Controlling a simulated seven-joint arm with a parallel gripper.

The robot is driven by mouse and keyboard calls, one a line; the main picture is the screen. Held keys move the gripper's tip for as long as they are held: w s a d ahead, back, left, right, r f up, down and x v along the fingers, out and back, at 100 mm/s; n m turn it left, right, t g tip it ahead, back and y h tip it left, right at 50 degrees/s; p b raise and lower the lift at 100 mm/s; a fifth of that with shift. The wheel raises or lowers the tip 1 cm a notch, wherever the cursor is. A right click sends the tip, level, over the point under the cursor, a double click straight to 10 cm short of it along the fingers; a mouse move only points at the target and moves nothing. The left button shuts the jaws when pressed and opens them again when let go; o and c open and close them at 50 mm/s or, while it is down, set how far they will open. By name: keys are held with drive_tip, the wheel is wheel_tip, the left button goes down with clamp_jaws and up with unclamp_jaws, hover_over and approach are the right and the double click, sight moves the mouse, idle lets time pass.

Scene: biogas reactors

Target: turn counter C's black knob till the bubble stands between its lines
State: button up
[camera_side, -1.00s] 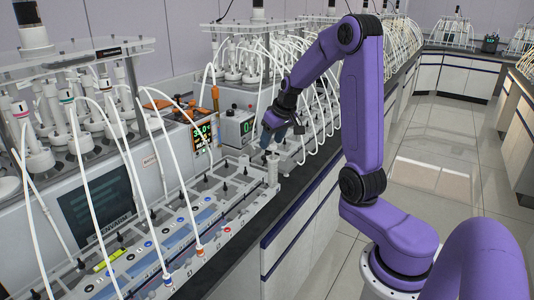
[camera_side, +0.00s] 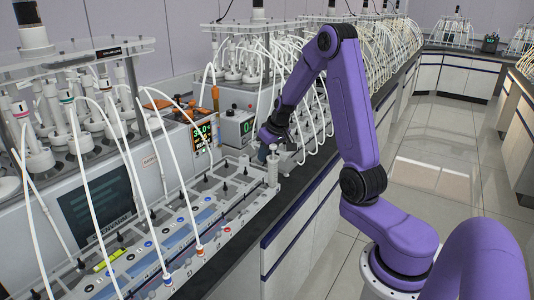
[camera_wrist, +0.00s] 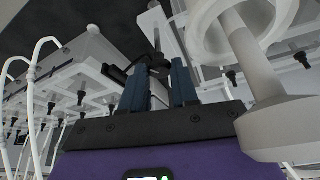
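My gripper (camera_side: 268,150) is low at the right end of the long grey counter unit (camera_side: 235,226), close to a pale upright cylinder (camera_side: 272,172). In the wrist view its two blue fingers (camera_wrist: 160,66) stand apart, with a visible gap. A dark stem or knob (camera_wrist: 156,42) shows beyond the gap; I cannot tell whether it is counter C's knob. Several black knobs (camera_side: 224,188) stand along the unit. A yellow-green vial (camera_side: 107,262), perhaps a bubble level, lies at its near left; its bubble is too small to read. No letter C is readable.
White tubes (camera_side: 127,150) arch over the unit from the reactors at left. In the wrist view a large pale flanged cylinder (camera_wrist: 255,75) stands close to the right of the fingers. Floor at right is clear.

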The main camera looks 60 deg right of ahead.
clamp_jaws()
drive_tip(key=shift+a+m, duration=0.1)
drive_tip(key=shift+m, duration=0.3)
drive_tip(key=m+h, duration=0.1)
drive_tip(key=m, duration=0.2)
drive_tip(key=shift+w+a, duration=0.1)
drive_tip(key=shift+w+a+m+g+h, duration=0.1)
drive_tip(key=shift+m+g+h, duration=0.3)
drive_tip(key=shift+m, duration=0.65)
drive_tip(key=shift+m+g+h, duration=0.4)
drive_tip(key=shift+m, duration=0.65)
drive_tip(key=o, duration=0.7)
unclamp_jaws()
drive_tip(key=shift+o, duration=0.2)
